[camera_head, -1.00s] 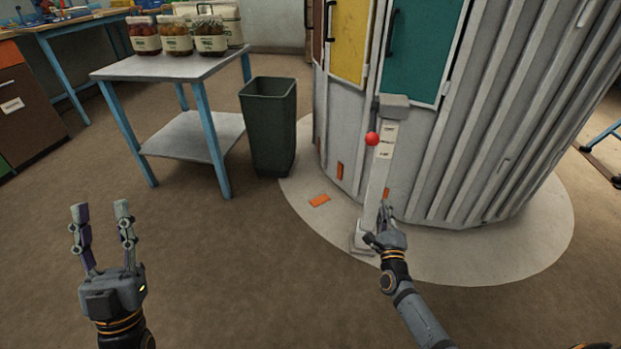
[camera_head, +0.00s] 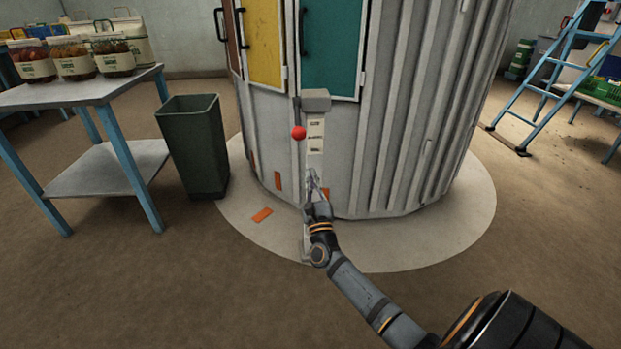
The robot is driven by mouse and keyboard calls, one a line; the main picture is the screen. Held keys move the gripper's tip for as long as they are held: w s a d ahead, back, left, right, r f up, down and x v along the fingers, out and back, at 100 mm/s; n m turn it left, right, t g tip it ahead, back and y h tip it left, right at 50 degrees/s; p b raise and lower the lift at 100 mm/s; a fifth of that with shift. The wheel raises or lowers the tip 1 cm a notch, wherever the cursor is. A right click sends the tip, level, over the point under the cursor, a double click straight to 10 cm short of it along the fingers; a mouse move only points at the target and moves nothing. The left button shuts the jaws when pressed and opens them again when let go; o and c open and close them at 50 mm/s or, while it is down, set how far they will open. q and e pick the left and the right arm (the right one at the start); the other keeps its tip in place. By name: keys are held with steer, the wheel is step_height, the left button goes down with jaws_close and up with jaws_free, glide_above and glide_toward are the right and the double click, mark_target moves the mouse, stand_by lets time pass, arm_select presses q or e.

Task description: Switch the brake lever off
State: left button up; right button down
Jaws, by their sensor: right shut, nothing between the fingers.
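The brake lever shows as a red ball knob (camera_head: 298,132) on a dark rod, at the left side of a pale upright post (camera_head: 315,147) with a grey cap. The post stands in front of the ribbed grey drum. My right gripper (camera_head: 312,178) is shut and empty. In the picture it lies over the post, below and slightly right of the red knob, apart from it. It hides part of the lower post. My left gripper is out of view.
The ribbed drum (camera_head: 400,150) has yellow and teal doors and stands on a pale round base (camera_head: 460,215). A dark green bin (camera_head: 193,145) and a table (camera_head: 75,92) with jars are at left. A blue ladder (camera_head: 550,80) stands at right. The brown floor in front is open.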

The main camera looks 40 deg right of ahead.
steer(key=w+d+r, duration=0.1)
steer(key=w+r, duration=0.4)
steer(key=r, duration=0.1)
steer(key=shift+r, duration=0.35)
steer(key=shift+r+p, duration=0.15)
steer(key=shift+p, duration=0.25)
